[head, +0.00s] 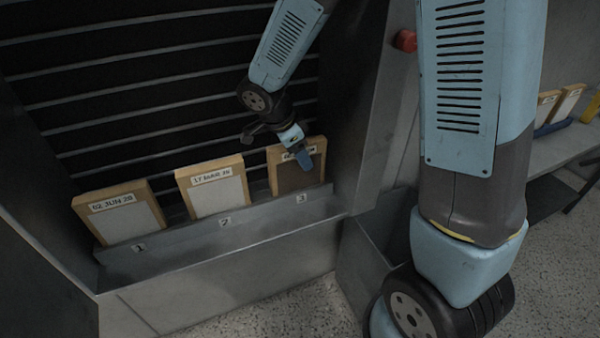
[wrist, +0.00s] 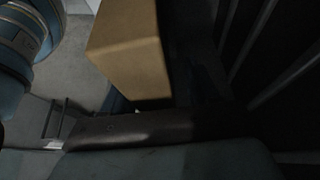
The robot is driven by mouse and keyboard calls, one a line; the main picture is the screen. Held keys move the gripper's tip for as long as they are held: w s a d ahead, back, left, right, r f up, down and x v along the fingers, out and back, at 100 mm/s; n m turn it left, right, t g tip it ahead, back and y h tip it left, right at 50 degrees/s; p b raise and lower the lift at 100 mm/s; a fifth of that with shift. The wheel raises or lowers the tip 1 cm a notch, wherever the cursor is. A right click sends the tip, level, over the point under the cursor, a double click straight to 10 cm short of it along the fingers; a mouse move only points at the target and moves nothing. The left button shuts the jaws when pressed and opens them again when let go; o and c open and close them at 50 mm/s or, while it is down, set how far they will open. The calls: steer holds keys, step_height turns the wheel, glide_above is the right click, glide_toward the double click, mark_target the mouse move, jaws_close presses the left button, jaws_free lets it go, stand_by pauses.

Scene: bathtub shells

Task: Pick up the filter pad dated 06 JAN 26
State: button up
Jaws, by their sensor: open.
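Three tan-framed filter pads lean in a grey rack with numbered slots. The slot 1 pad (head: 120,213) has a label that seems to read 02 JUN and a year I cannot read surely. The slot 2 pad (head: 213,188) has a label starting 17 MAR. The slot 3 pad (head: 296,178) has a darker grey face; its label is partly covered by my gripper, so I cannot read its date. My gripper (head: 303,159) is open at the upper part of the slot 3 pad. In the wrist view a tan pad edge (wrist: 130,50) is close to a dark finger; contact is unclear.
The grey rack ledge (head: 225,235) runs below the pads, with a dark slatted wall (head: 130,100) behind. A metal side panel (head: 365,110) with a red knob (head: 405,41) stands right of slot 3. More pads (head: 565,103) stand in a blue holder on the right shelf.

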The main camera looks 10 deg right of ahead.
stand_by(0.3)
jaws_close()
stand_by(0.5)
